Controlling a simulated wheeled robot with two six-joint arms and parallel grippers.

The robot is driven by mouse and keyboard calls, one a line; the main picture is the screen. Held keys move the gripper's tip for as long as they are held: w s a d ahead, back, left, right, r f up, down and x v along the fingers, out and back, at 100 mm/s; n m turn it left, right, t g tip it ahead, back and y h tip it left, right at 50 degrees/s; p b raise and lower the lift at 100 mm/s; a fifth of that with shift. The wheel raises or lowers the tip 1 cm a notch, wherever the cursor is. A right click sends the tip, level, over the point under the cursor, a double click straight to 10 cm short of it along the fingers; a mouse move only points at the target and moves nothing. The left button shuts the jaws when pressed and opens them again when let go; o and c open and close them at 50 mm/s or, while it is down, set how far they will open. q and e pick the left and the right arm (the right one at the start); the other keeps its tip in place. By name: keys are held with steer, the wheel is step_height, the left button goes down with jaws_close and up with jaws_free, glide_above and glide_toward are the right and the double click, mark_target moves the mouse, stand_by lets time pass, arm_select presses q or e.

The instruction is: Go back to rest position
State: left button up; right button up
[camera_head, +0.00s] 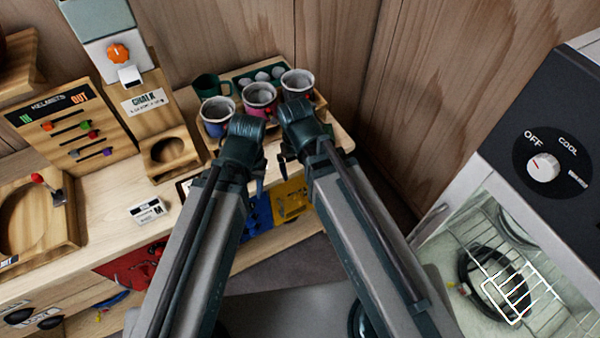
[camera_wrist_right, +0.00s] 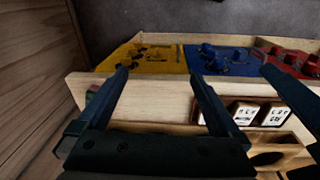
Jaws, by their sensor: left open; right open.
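My left gripper (camera_head: 253,178) and my right gripper (camera_head: 287,158) hang close together over the front edge of the wooden counter (camera_head: 110,225). Both point down and are mostly hidden by their own wrists in the head view. In the right wrist view my right gripper (camera_wrist_right: 162,72) shows two parted fingers with nothing between them. A third dark finger (camera_wrist_right: 285,90) beside them looks like my left gripper's. Neither gripper is seen holding anything.
Mugs, one blue (camera_head: 217,128), one pink (camera_head: 259,95), stand just beyond my grippers. A chalk dispenser (camera_head: 145,103) and helmet panel (camera_head: 75,125) are left. A dark-topped cabinet (camera_head: 530,110) stands right.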

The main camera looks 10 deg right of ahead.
steer(key=shift+n+g+h, duration=0.4)
steer(key=shift+n+g, duration=0.1)
steer(key=shift+g, duration=0.1)
steer(key=s, duration=0.1)
steer(key=s+a, duration=0.1)
steer(key=s, duration=0.2)
steer(key=shift+s+a, duration=0.35)
step_height(320, 180, down, 4)
steer(key=b, duration=0.3)
steer(key=shift+r, duration=0.25)
